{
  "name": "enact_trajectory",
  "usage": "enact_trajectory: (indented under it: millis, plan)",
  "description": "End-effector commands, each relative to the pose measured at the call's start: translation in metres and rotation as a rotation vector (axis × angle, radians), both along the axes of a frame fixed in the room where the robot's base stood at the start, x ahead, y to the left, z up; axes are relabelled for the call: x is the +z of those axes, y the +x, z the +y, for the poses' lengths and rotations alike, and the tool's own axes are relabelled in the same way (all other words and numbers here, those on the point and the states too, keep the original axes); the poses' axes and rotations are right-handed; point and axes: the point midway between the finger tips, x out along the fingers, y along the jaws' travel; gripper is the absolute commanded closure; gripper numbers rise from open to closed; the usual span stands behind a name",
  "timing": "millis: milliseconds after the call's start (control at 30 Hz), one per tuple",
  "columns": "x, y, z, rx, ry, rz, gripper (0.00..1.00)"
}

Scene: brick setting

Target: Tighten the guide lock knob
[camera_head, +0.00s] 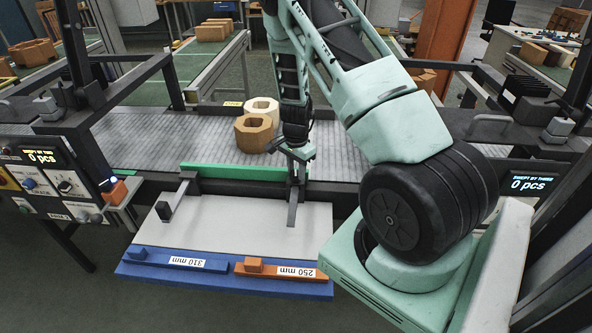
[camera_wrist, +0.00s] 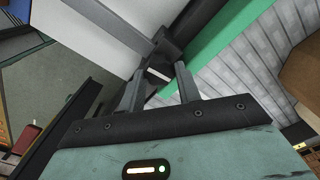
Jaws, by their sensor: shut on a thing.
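My gripper (camera_head: 298,163) reaches down to the bracket near the right end of the green guide rail (camera_head: 235,172). In the wrist view its two fingers (camera_wrist: 160,70) stand on either side of a small dark lock knob (camera_wrist: 158,74) with a pale mark on it. The gripper is shut on this knob; in the head view the fingers hide it. A dark bar (camera_head: 292,212) runs from this bracket over the pale board. The green rail also runs beside the knob in the wrist view (camera_wrist: 240,38). A second bracket (camera_head: 187,182) stands at the rail's left end.
A blue 310 mm block (camera_head: 150,259) and an orange 250 mm block (camera_head: 285,272) lie along the pale board's front edge (camera_head: 240,285). Hollow brown (camera_head: 252,136) and cream (camera_head: 262,107) pieces stand on the grey conveyor (camera_head: 150,140). Control panels (camera_head: 55,190) flank it.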

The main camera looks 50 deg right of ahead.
Motion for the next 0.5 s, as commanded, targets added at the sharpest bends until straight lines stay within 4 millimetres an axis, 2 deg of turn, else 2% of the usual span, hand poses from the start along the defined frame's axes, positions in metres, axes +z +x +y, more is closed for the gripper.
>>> enact_trajectory:
  millis: [500]
  plan:
    - [0.0013,-0.0004,-0.0001,-0.427,-0.001,-0.002,0.89]
